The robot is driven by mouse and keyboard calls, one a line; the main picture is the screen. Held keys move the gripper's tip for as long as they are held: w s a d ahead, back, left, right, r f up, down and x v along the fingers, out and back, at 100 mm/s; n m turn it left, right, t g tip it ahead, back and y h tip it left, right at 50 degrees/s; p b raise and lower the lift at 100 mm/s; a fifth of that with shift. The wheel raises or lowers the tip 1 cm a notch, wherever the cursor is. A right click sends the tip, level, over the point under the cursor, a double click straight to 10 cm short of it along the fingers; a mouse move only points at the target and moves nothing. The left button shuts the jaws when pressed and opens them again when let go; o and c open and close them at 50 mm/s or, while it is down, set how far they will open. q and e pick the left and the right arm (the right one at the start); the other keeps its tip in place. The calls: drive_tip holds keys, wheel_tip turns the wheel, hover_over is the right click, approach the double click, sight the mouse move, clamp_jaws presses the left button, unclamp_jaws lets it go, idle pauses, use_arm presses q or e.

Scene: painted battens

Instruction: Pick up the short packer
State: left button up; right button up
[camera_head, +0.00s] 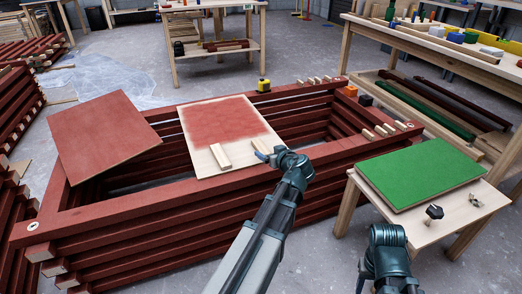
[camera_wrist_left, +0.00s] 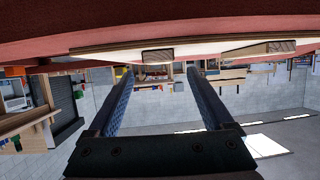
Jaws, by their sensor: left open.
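Two pale wood packers lie on the red-faded panel (camera_head: 222,122) on top of the red batten stack. One packer (camera_head: 220,156) lies to the left of my left gripper (camera_head: 263,155). The other packer (camera_head: 261,144) is at the fingertips and partly hidden by them. I cannot tell which of the two is shorter. In the left wrist view, one packer (camera_wrist_left: 158,56) shows its end beyond the gap between the fingers, and the other (camera_wrist_left: 265,48) is to the right. My left gripper is open and empty. My right wrist (camera_head: 388,238) shows at the lower right, its fingers hidden.
A dark red panel (camera_head: 103,134) lies on the stack's left side. A yellow item (camera_head: 264,85) and an orange block (camera_head: 350,91) sit at the back. A green panel (camera_head: 420,172) rests on a small table at right.

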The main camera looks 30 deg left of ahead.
sight(263, 148)
use_arm(q)
drive_tip(key=b+x, duration=0.1)
drive_tip(key=x, duration=0.3)
drive_tip(key=shift+w+a+f+b, duration=0.1)
drive_tip(key=shift+w+f+b, duration=0.1)
drive_tip(key=shift+b, duration=0.1)
drive_tip(key=shift+s+r, duration=0.1)
clamp_jaws()
